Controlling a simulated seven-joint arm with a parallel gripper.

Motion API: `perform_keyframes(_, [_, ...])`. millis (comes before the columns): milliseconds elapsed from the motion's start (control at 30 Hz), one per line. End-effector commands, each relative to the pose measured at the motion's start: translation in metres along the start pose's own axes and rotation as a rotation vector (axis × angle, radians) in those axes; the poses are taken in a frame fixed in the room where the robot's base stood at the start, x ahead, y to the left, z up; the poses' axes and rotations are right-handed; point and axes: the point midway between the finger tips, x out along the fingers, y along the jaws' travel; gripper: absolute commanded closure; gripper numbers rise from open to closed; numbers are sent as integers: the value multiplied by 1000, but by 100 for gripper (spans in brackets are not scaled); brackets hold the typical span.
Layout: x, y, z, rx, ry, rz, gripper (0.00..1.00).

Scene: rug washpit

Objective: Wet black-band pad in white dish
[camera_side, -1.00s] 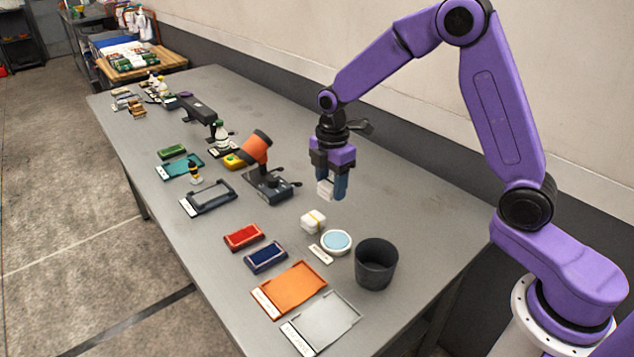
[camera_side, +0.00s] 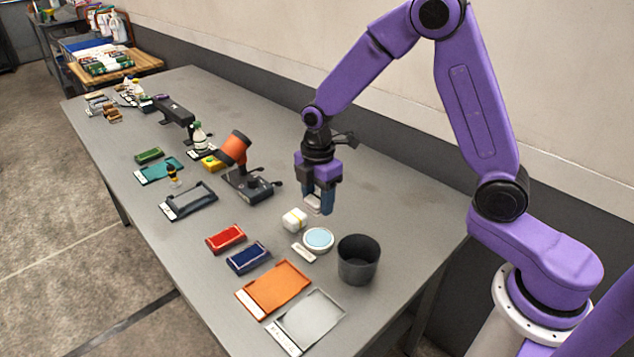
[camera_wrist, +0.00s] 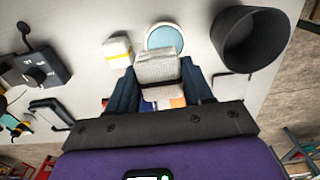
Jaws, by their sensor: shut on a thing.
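My gripper (camera_side: 317,204) is shut on a pale pad (camera_wrist: 158,68), which hangs between the fingertips. A thin dark band shows across the pad in the wrist view; in the side view the fingers mostly cover it. The white dish (camera_side: 318,250), round with light blue liquid inside, stands on the table below and in front of my gripper. It also shows in the wrist view (camera_wrist: 149,36), just beyond the pad and partly hidden by it. The pad appears above the table and apart from the dish.
A white pad with a yellow band (camera_side: 294,220) sits left of the dish. A dark grey bin (camera_side: 358,262) stands close on its right. A small label (camera_side: 303,253) lies before the dish. Red (camera_side: 226,238) and blue (camera_side: 248,258) pads and an orange tray (camera_side: 272,288) lie nearer the front.

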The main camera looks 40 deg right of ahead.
Motion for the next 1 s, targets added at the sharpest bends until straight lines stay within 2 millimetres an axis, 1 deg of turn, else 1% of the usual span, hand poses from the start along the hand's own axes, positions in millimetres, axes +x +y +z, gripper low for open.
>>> perform_keyframes(33, [6,-5,-3,-1,-1,-3,74])
perform_keyframes(133, [13,-9,-5,0,-1,-2,74])
perform_keyframes(267, [21,-9,-5,1,-1,-1,74])
perform_keyframes(700, [61,-8,-5,1,-1,-1,74])
perform_keyframes(833, [68,-8,-5,1,0,1,74])
perform_keyframes(1000, [71,-8,-5,1,0,1,74])
